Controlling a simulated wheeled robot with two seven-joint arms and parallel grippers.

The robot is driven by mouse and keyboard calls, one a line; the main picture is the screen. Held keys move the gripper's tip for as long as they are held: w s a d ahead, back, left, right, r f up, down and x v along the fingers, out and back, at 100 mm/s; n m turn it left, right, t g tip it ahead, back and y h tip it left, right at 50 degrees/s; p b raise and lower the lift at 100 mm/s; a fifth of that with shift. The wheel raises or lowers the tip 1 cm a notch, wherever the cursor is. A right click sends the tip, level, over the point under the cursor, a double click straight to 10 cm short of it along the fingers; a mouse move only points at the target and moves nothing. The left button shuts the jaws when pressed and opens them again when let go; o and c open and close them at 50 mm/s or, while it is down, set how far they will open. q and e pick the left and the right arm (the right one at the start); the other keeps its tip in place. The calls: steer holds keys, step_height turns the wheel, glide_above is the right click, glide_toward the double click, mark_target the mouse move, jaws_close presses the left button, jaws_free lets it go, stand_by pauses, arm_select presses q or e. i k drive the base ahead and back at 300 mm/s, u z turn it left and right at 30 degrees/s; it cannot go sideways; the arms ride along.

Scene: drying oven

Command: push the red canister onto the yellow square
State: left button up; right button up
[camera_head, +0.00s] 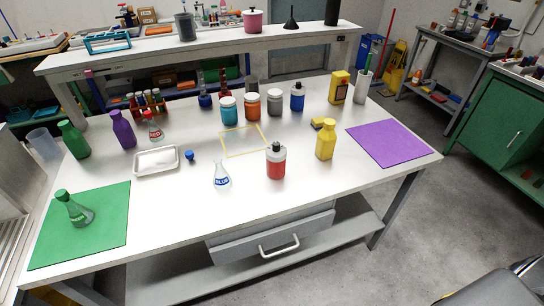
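The red canister (276,168) stands upright near the front middle of the white table. It has a red lower body, a pale upper part and a dark cap. The yellow square (223,146) is a thin yellow outline on the tabletop, behind and to the left of the canister. Its inside looks empty, and the canister stands apart from it. Neither of my grippers can be made out in this view.
A blue-labelled flask (221,175) stands left of the canister, a yellow bottle (325,140) right of it. Several jars, including an orange-labelled one (252,106), stand behind the square. A white tray (157,161) lies left, a purple mat (390,145) right.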

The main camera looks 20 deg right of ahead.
mark_target(275, 162)
steer(key=z, duration=1.6)
steer(key=k, duration=0.85)
steer(key=u, duration=1.65)
steer(key=i, duration=0.5)
steer(key=u, duration=0.05)
